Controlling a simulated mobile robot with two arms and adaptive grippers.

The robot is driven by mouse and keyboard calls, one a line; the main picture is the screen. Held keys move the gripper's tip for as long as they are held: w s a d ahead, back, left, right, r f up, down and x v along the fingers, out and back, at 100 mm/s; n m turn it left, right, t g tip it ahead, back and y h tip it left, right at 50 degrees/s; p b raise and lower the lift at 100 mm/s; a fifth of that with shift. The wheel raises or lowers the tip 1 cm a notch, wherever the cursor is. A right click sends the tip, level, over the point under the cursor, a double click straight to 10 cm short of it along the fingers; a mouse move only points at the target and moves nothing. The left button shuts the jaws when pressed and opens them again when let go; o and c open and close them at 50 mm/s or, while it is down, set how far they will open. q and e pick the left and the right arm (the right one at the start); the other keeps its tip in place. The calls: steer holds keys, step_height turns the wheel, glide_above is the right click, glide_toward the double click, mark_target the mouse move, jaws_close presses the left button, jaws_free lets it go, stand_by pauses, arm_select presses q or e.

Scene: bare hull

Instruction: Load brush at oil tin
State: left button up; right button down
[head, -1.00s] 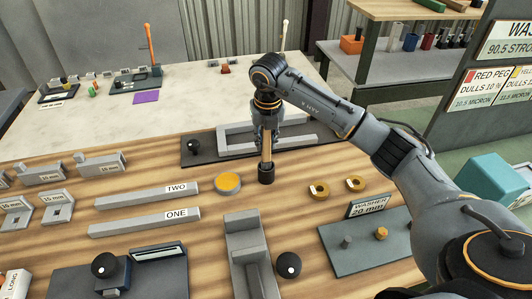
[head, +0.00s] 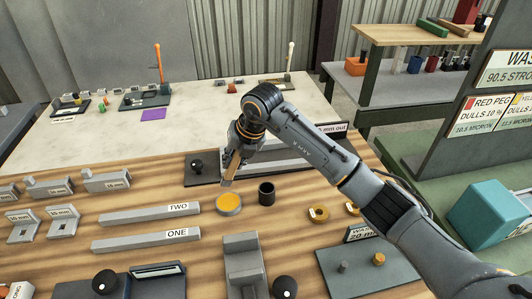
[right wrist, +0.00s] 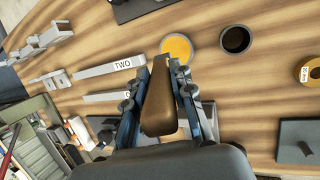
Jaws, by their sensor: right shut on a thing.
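The oil tin (head: 228,204) is a low round tin with a yellow-orange top, on the wooden bench; it also shows in the right wrist view (right wrist: 177,47). My right gripper (head: 236,156) is shut on the brush (head: 230,169), a brown wooden piece that shows between the fingers in the right wrist view (right wrist: 158,103). The brush is tilted, its lower end just above and behind the tin in the head view; whether it touches cannot be told. A dark open cup (head: 266,193) stands right of the tin and looks empty. My left gripper is not in view.
Two bars marked TWO (head: 150,213) and ONE (head: 145,240) lie left of the tin. Brass rings (head: 318,214) lie to the right. A grey block (head: 243,262) stands in front, and a dark plate with a grey frame lies behind.

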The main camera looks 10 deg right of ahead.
mark_target(235, 173)
steer(key=shift+a+f+b, duration=0.1)
steer(key=shift+f+b, duration=1.2)
steer(key=shift+f, duration=1.05)
steer(key=shift+f+b, duration=0.35)
steer(key=shift+f, duration=0.3)
steer(key=shift+f+b, duration=0.45)
steer(key=shift+f, duration=0.15)
steer(key=shift+r, duration=0.1)
steer(key=shift+r+p, duration=2.05)
steer(key=shift+r, duration=1.4)
